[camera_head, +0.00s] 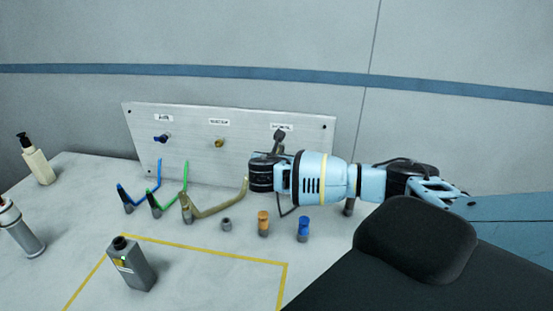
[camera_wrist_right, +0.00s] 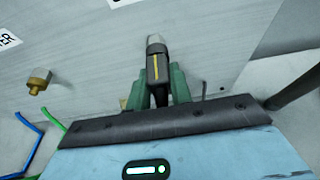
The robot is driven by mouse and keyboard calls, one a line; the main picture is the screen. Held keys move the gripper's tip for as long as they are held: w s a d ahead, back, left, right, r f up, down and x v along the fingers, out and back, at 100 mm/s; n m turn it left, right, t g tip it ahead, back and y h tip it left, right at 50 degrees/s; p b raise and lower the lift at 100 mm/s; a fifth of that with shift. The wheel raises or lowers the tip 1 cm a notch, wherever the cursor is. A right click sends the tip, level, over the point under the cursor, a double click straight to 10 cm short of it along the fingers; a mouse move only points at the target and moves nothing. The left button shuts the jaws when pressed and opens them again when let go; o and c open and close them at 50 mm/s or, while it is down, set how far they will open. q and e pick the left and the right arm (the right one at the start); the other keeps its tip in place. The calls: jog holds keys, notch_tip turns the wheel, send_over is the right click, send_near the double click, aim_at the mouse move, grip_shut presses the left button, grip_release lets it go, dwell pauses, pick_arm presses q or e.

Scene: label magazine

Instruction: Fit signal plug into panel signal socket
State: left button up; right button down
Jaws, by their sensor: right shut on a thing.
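The grey panel (camera_head: 190,165) stands at the back of the table with a blue socket (camera_head: 162,139), a brass socket (camera_head: 219,143) and a label at its right. My right gripper (camera_wrist_right: 159,88) is shut on the signal plug (camera_wrist_right: 156,68), a black body with a yellow stripe, between green fingers. In the head view this gripper (camera_head: 272,158) is in front of the panel's right part, and the dark plug (camera_head: 280,137) shows just below the right label. A silver piece is at the plug's far end; whether it is the plug tip or the signal socket, I cannot tell. My left gripper is out of view.
Blue (camera_head: 126,201), green (camera_head: 154,202) and olive (camera_head: 188,210) cabled pieces stand before the panel. A small grey piece (camera_head: 226,224), an orange-topped piece (camera_head: 263,224) and a blue-topped piece (camera_head: 303,230) stand nearby. A grey bottle (camera_head: 134,268) is in the yellow outline. Other containers are left.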

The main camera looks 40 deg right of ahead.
jog(key=shift+d, duration=0.1)
jog(key=c, duration=1.2)
grip_release()
jog(key=shift+w+d, duration=0.1)
jog(key=shift+w, duration=0.05)
jog(key=shift+o, duration=0.2)
jog(key=v, duration=0.8)
jog(key=shift+w, duration=0.1)
